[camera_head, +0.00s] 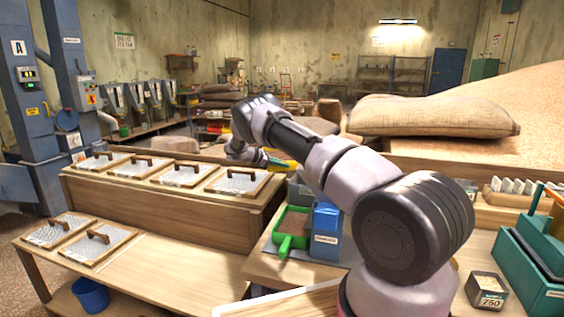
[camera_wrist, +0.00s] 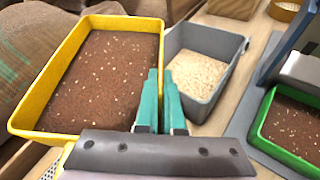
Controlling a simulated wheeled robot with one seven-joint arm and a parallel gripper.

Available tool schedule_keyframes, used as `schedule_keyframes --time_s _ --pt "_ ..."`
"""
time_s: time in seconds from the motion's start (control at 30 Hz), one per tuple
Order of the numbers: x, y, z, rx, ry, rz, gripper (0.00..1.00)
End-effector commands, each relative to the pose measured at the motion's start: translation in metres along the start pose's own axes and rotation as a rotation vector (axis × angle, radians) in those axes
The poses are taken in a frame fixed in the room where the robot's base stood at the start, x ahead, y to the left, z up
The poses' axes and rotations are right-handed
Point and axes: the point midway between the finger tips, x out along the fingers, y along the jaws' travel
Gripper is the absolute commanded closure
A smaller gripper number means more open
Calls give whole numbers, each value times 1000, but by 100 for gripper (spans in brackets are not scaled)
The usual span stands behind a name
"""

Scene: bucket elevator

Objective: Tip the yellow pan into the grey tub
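The yellow pan (camera_wrist: 154,25) is full of brown grain with pale specks and lies at the left in the wrist view. A small yellow part of it (camera_head: 287,164) shows behind my arm in the head view. The grey tub (camera_wrist: 238,45) holds pale grain and is just right of the pan. My gripper (camera_wrist: 161,100) has its teal fingers close together on either side of the pan's right wall, apparently shut on it. The pan looks about level, with the grain inside. In the head view my arm hides most of the gripper and pan.
A green pan (camera_wrist: 262,122) of brown grain is at the right in the wrist view, and also in the head view (camera_head: 284,242) beside a blue box (camera_head: 326,232). A burlap sack (camera_wrist: 45,50) lies left of the yellow pan. Lidded bins (camera_head: 240,182) stand left.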

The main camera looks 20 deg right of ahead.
Motion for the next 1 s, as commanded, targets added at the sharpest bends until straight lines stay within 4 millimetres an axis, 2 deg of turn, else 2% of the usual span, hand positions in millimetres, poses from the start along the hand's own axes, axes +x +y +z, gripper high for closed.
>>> schedule_keyframes --time_s 0.2,1.0 --pt "4 -8 -5 53 10 23 100" --pt "-3 -6 10 757 129 322 100"
